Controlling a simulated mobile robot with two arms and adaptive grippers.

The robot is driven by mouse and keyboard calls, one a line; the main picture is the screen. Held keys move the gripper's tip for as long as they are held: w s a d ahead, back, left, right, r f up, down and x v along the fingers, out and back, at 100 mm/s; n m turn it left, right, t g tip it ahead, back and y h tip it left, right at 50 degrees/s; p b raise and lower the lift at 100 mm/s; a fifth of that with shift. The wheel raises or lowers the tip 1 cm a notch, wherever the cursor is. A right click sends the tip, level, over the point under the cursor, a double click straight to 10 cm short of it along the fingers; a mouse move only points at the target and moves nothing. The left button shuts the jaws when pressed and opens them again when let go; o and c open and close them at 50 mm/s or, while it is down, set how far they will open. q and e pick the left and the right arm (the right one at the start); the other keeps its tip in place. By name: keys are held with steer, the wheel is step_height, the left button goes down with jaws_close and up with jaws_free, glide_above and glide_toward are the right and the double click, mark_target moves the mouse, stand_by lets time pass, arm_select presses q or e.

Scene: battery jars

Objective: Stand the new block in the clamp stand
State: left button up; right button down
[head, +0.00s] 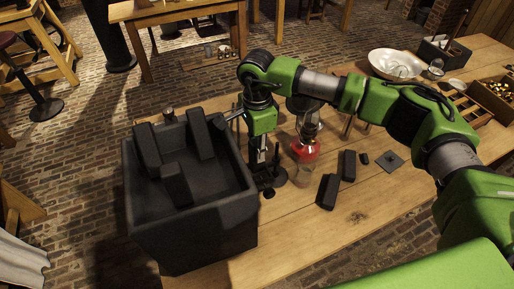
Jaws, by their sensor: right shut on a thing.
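My right gripper (266,180) points down beside the right wall of the dark bin, shut on a dark thing that its own fingers mostly hide; I cannot tell what it is. A dark stand with a round base (279,177) is right by the fingers, partly hidden; I cannot tell whether it is the clamp stand. Two dark blocks lie on the table, a front one (327,191) and a back one (348,165). I cannot tell which block is the new one. My left gripper is out of view.
A deep dark bin (236,222) at the table's left end holds three dark blocks. A glass jar (306,172) and a red-based lantern (308,148) stand right of the gripper. A flat grey plate (390,160) lies farther right. The front table boards are clear.

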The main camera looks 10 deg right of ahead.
steer(key=shift+f+b, duration=0.3)
steer(key=shift+f, duration=0.1)
steer(key=c, duration=1.7)
jaws_free()
steer(key=shift+r, duration=0.15)
step_height(320, 180, up, 12)
steer(key=shift+f, duration=0.1)
